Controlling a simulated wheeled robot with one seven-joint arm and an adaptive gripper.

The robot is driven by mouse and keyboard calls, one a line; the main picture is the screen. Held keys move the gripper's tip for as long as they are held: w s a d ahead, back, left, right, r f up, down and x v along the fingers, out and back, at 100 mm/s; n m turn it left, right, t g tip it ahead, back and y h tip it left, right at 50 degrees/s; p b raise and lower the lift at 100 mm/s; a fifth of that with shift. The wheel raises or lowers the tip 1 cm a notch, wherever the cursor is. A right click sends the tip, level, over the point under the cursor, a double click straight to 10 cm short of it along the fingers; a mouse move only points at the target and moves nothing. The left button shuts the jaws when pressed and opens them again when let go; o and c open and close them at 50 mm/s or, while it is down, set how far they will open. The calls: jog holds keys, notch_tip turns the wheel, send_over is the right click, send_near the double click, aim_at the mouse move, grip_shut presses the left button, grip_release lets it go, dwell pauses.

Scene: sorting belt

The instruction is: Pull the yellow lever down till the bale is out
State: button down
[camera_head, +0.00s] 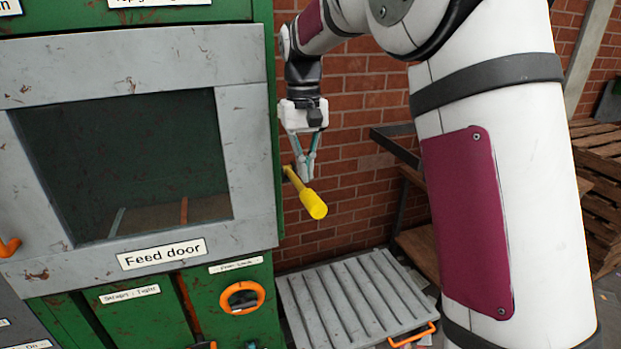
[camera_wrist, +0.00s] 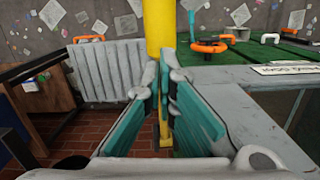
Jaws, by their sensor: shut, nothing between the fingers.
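The yellow lever (camera_head: 311,202) sticks out from the right side of the green baler (camera_head: 262,300) and slants down to the right, ending in a thick yellow grip. My gripper (camera_head: 304,172) hangs from above at the thin part of the lever, just above its grip. In the wrist view the lever (camera_wrist: 158,32) stands right beyond my fingertips (camera_wrist: 163,85), which look close together with nothing between them. I cannot tell whether they touch the lever. No bale can be made out; the inside behind the feed door (camera_head: 165,254) is dark.
A grey slatted panel (camera_head: 345,300) with an orange handle (camera_head: 411,335) lies low beside the baler. An orange ring knob (camera_head: 243,297) is on the baler's front. A brick wall (camera_head: 350,130) stands behind the lever. Wooden pallets (camera_head: 603,170) are at the far right.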

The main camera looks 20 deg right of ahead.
notch_tip(320, 180, up, 12)
jog(key=w, duration=0.1)
jog(key=shift+f, duration=0.25)
dwell(0.4)
jog(key=s+t, duration=0.4)
jog(key=s, duration=1.1)
jog(key=s+f+t+b, duration=0.1)
jog(key=s+f+t, duration=0.1)
jog(key=s+f, duration=0.8)
jog(key=s, duration=0.3)
jog(key=shift+s+n+t, duration=0.2)
jog(key=shift+n+t, duration=0.1)
jog(key=shift+t, duration=0.1)
